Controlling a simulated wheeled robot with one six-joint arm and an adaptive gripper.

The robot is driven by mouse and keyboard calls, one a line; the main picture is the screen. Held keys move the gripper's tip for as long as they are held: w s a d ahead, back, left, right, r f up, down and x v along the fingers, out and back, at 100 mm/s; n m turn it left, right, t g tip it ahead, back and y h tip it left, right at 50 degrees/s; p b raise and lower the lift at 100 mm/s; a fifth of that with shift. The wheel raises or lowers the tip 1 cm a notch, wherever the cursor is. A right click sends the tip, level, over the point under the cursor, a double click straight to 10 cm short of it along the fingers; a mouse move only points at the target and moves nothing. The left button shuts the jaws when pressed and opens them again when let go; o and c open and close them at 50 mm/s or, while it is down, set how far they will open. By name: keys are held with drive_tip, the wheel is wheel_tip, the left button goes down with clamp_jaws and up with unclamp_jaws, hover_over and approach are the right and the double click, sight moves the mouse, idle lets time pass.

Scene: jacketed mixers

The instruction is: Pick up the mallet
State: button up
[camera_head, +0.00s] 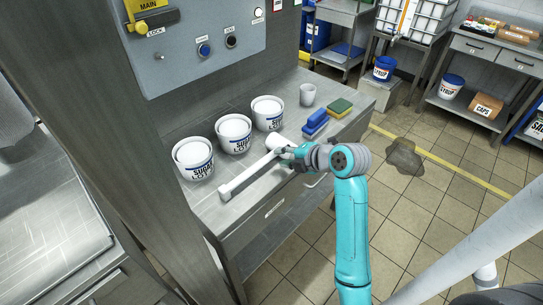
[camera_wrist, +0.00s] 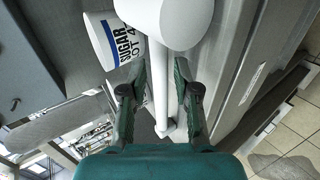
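The white mallet (camera_head: 252,172) lies along the front part of the grey counter, its thick head at the upper right and its thin handle running to the lower left. In the wrist view its head is the large white shape at the top, and the handle (camera_wrist: 161,75) runs down between my fingers. My gripper (camera_head: 285,158) is at the head end of the mallet and partly covers it. In the wrist view my gripper (camera_wrist: 161,68) is open, with a gap on each side of the handle. I cannot tell whether the fingertips are level with the handle or above it.
Several white sugar tubs (camera_head: 233,134) stand behind the mallet; one (camera_wrist: 115,38) is close in the wrist view. A control panel (camera_head: 205,42) is above. A dark puddle (camera_head: 404,157) lies on the floor.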

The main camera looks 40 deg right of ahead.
sight(273, 156)
drive_tip(key=x, duration=0.5)
drive_tip(key=shift+w+a, duration=0.1)
drive_tip(key=shift+a, duration=0.05)
clamp_jaws()
drive_tip(key=shift+r, duration=0.1)
